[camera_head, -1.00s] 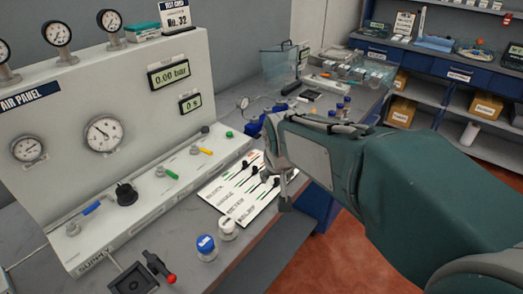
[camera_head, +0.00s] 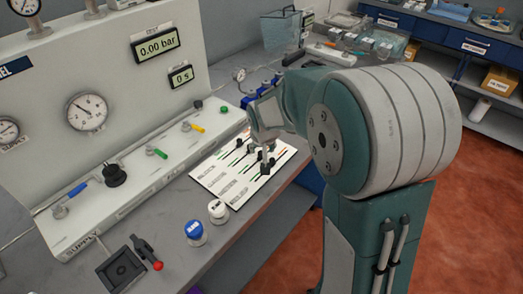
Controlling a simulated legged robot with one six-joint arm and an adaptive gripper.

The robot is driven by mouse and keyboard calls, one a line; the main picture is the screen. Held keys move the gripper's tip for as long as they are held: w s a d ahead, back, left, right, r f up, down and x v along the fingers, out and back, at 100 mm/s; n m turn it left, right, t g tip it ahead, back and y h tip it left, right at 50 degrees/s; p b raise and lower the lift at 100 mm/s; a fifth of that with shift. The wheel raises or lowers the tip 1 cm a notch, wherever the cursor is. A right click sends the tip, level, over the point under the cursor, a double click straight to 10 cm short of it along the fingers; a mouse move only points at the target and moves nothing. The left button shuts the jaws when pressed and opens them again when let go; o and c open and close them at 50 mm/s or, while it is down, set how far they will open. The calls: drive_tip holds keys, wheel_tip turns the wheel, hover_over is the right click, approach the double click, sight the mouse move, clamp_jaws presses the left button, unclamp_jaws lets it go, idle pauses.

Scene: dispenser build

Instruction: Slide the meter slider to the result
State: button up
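The white meter board (camera_head: 213,177) lies on the bench in front of the air panel, with several printed rows and green and red slots. Black slider knobs show at its right part, one (camera_head: 242,143) left of my gripper and one (camera_head: 266,168) just below it. My gripper (camera_head: 265,146) points down over the right part of the board, close to the knobs. Its fingers are small and partly hidden, so I cannot tell whether they are open or touching a knob. The board's far right end is partly covered by my arm.
The air panel (camera_head: 110,55) reads 0.00 bar and 0 s, with coloured valve handles on its ledge. Bottles and trays sit behind my arm.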

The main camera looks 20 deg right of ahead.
drive_tip(key=shift+x, duration=0.95)
drive_tip(key=shift+w+a+f, duration=0.1)
drive_tip(key=shift+a, duration=0.2)
drive_tip(key=shift+d, duration=0.15)
clamp_jaws()
